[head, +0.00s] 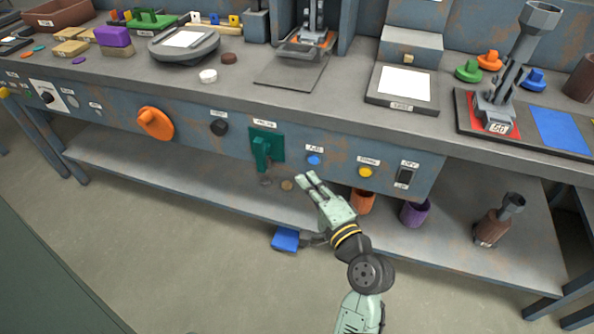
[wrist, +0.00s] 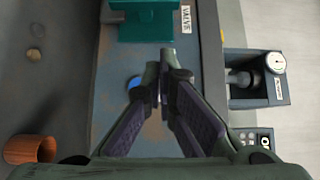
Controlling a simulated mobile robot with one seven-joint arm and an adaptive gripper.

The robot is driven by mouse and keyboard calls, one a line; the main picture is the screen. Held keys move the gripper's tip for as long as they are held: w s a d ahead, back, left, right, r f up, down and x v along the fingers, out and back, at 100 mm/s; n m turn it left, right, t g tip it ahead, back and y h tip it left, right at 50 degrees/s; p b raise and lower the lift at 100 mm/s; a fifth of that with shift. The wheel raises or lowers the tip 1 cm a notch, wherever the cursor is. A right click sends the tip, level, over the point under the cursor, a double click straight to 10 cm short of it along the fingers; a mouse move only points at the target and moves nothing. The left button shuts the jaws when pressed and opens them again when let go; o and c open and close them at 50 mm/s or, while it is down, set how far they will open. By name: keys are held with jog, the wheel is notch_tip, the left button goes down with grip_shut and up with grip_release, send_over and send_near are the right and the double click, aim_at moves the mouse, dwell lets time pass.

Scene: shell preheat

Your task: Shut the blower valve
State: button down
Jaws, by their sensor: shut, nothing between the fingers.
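The valve is a teal plate (head: 277,143) with a teal handle (head: 261,153), set in the bench's front panel under a label. The handle stands out from the plate and points down in the head view. In the wrist view the teal valve (wrist: 148,22) is at the top, beside a label reading VALVE, partly cut off by the frame edge. My gripper (head: 304,179) is shut and empty, in front of the panel, below and right of the valve. In the wrist view its fingertips (wrist: 160,56) lie just below the valve and look apart from it.
A blue button (head: 313,159), a yellow button (head: 365,172) and a dark switch (head: 406,174) sit right of the valve. A black knob (head: 219,127) and an orange knob (head: 155,123) sit left. An orange cup (head: 362,201) stands on the lower shelf behind my gripper.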

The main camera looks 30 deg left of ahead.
aim_at(263, 152)
jog(key=w+a+p, duration=0.3)
jog(key=a, duration=0.8)
jog(key=shift+w, duration=0.25)
jog(key=shift+w+a+r+p, duration=0.15)
jog(key=shift+p, duration=0.25)
